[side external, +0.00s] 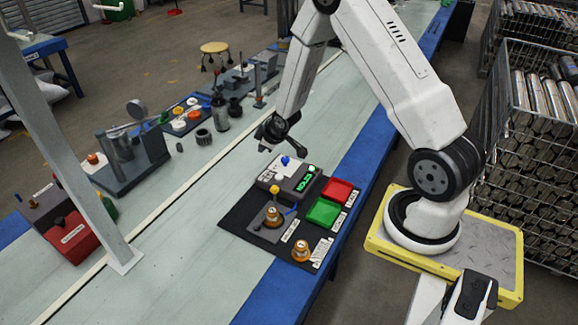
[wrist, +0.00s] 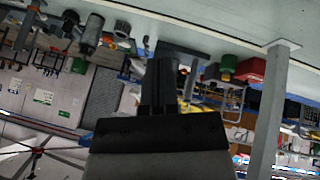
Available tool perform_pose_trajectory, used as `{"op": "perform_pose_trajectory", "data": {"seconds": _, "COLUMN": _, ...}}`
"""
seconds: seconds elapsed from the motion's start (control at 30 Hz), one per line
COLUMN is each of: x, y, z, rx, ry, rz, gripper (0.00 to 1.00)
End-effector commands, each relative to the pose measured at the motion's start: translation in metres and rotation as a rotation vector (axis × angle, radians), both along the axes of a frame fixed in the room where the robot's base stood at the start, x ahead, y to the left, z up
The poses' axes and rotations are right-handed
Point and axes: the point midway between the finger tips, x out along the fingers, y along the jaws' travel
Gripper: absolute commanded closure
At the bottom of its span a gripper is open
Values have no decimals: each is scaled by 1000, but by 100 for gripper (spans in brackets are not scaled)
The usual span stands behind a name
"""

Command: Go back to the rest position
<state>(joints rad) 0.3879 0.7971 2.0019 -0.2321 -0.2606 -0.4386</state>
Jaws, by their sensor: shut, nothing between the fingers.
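My gripper (side external: 268,146) is raised above the bench, just behind and above the black work mat (side external: 236,222). It is shut, with nothing between its fingers. In the wrist view my gripper (wrist: 160,68) fills the lower middle, its dark fingers together, and the room appears upside down. My gripper touches none of these.
A red tray (side external: 337,190) and a green tray (side external: 323,213) sit along the mat's right side. A grey post (side external: 75,150) rises from the bench at left. A grey fixture (side external: 125,160), a red box (side external: 70,238) and small parts line the far side. Bare bench (side external: 165,270) lies front left.

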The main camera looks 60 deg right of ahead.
Motion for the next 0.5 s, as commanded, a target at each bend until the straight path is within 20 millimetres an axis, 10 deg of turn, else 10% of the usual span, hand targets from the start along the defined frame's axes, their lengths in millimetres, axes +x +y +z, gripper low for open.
{"op": "perform_pose_trajectory", "data": {"seconds": 0.5, "x": -66, "y": 101, "z": 87, "rx": 155, "ry": 148, "rz": -123, "gripper": 100}}
